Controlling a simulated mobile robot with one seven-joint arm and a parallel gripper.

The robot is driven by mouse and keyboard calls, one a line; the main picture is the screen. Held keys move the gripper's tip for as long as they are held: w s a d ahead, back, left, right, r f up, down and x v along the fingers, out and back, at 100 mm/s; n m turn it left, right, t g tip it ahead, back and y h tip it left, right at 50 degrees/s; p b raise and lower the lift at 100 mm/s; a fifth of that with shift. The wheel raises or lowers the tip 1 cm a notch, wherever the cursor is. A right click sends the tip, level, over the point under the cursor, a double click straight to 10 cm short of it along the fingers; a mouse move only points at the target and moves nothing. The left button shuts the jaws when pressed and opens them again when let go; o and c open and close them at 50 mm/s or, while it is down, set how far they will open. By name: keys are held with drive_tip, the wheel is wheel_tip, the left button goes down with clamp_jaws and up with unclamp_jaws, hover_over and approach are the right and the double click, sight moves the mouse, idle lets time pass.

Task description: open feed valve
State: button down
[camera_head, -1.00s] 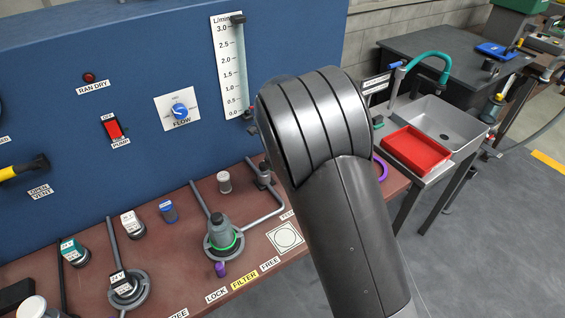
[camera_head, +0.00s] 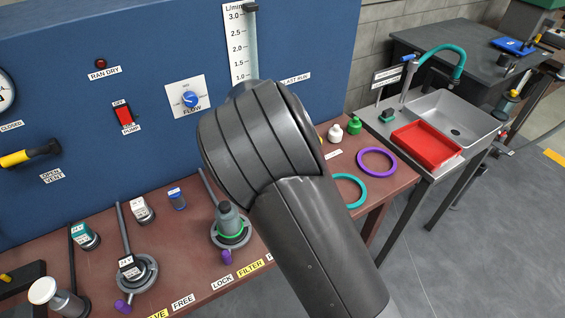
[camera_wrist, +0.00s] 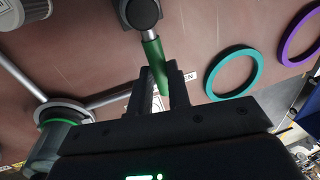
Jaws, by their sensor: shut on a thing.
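The feed valve shows in the wrist view as a dark round body (camera_wrist: 141,14) with a short metal stem and a green lever handle (camera_wrist: 154,55). The handle points down towards my gripper (camera_wrist: 162,88), whose two fingers are shut on its lower end. A label ending in "EN" lies beside the handle, partly covered by my fingers. In the head view my dark arm hides the valve and my gripper.
A filter housing (camera_head: 229,219) with a green ring stands left of my arm; its grey pipe (camera_wrist: 112,97) runs to the valve. Right of my arm lie a teal ring (camera_head: 363,195) and a purple ring (camera_head: 391,170).

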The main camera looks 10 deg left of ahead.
drive_tip(key=shift+a, duration=0.1)
idle(0.3)
drive_tip(key=c, duration=1.3)
unclamp_jaws()
drive_tip(key=shift+c, duration=0.2)
wheel_tip(320, 180, up, 11)
drive_tip(key=s+a, duration=0.1)
drive_tip(key=shift+s+a+f, duration=0.15)
drive_tip(key=shift+s+a, duration=0.1)
drive_tip(key=s+d+r+n+y, duration=0.1)
drive_tip(key=s+d+r+n, duration=0.2)
drive_tip(key=d, duration=0.4)
drive_tip(key=s+d+r+n+y, duration=0.1)
drive_tip(key=d+r+n, duration=0.2)
drive_tip(key=d+n, duration=0.3)
drive_tip(key=s+d+r+n+y, duration=0.1)
drive_tip(key=s+d+r+n, duration=0.2)
drive_tip(key=d, duration=0.5)
drive_tip(key=s+d+r+n+t, duration=0.1)
drive_tip(key=s+d+n+t, duration=0.1)
drive_tip(key=s+d+n, duration=0.4)
drive_tip(key=s+d+n+t+h, duration=0.1)
drive_tip(key=s+d+n+t, duration=0.1)
drive_tip(key=s+d+n, duration=0.4)
drive_tip(key=s+n, duration=0.3)
drive_tip(key=s, duration=0.2)
drive_tip(key=shift+r, duration=0.4)
